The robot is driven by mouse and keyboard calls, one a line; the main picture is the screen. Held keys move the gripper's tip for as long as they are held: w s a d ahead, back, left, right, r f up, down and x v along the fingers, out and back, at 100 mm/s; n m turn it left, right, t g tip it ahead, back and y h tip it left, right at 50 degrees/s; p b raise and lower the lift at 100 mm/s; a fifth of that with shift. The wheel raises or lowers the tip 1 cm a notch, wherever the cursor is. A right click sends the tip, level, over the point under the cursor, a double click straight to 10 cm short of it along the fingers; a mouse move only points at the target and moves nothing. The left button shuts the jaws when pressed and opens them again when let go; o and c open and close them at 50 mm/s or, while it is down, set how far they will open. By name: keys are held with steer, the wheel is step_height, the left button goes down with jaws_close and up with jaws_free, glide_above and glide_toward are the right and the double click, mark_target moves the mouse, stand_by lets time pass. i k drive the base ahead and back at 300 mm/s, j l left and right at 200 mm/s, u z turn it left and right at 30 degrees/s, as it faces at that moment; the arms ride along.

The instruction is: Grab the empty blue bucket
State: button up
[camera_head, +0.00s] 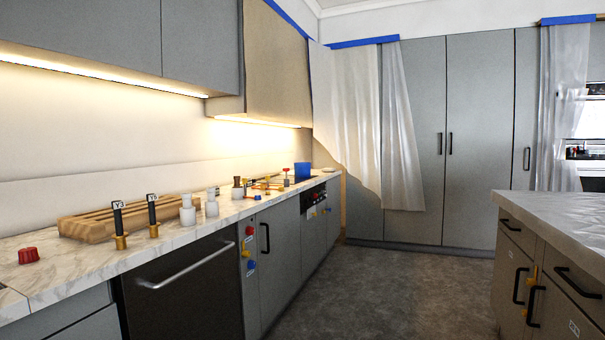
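A small blue bucket (303,170) stands on the marble counter (95,261) along the left wall, near the counter's far end. It is small in view, and I cannot see into it, so I cannot tell whether it is empty. No hand or object touches it. My gripper does not show in this view.
A covered island (560,215) stands at the right. Grey floor (390,290) is clear between them. Plastic sheets (402,130) hang from tall cabinets behind.

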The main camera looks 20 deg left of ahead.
mark_target(301, 169)
steer(key=i+j+u, duration=0.1)
steer(key=i+u, duration=0.35)
steer(key=i, duration=4.5)
steer(key=i+u, duration=0.1)
steer(key=i, duration=0.45)
steer(key=i+l+u, duration=0.1)
steer(key=i, duration=0.45)
steer(key=i+l+u, duration=0.1)
steer(key=i, duration=0.45)
steer(key=i+l+u, duration=0.4)
steer(key=i, duration=0.2)
steer(key=j, duration=0.1)
